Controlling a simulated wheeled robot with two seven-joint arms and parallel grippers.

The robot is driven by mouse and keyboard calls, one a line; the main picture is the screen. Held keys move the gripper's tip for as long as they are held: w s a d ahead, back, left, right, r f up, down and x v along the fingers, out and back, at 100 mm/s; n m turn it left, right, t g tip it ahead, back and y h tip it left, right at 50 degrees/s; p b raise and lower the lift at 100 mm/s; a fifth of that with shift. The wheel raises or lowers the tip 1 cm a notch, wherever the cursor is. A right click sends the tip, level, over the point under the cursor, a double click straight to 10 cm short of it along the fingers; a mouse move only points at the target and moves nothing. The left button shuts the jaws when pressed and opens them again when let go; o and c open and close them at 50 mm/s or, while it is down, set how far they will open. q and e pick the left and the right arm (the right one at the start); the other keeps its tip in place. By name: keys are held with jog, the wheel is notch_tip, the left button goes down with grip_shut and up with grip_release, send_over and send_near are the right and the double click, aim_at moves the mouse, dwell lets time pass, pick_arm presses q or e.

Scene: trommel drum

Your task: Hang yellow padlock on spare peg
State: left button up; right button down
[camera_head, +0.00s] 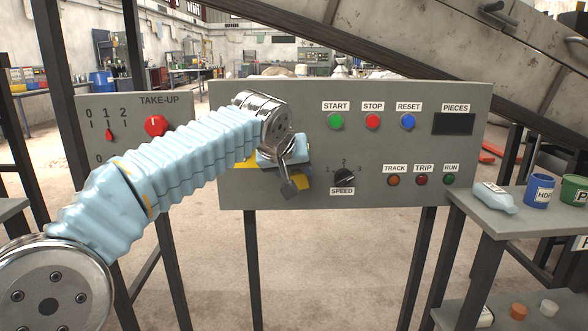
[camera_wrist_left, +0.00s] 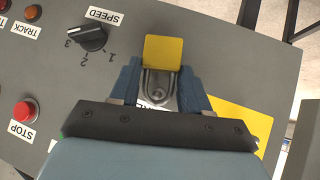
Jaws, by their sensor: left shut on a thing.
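The yellow padlock (camera_head: 301,182) is at my left gripper, in front of the grey control panel. In the left wrist view its yellow body (camera_wrist_left: 162,52) shows between and beyond the fingertips. My left gripper (camera_head: 284,164) is shut on it; its two blue fingers (camera_wrist_left: 155,85) flank a grey rounded metal piece with a bolt-like centre (camera_wrist_left: 158,91). I cannot tell whether this is the shackle, the peg or both. The spare peg is not clearly seen, and whether the padlock touches it cannot be told. My right gripper is not in view.
A yellow plate (camera_wrist_left: 238,125) lies on the panel beside the gripper. The SPEED knob (camera_head: 344,177) is right of the gripper, below the START button (camera_head: 336,121). A side table (camera_head: 484,223) with a bottle and cups stands at right. The panel's lower middle is clear.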

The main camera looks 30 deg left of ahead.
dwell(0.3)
pick_arm(q)
jog(key=o, duration=1.2)
jog(key=shift+s+r, duration=0.1)
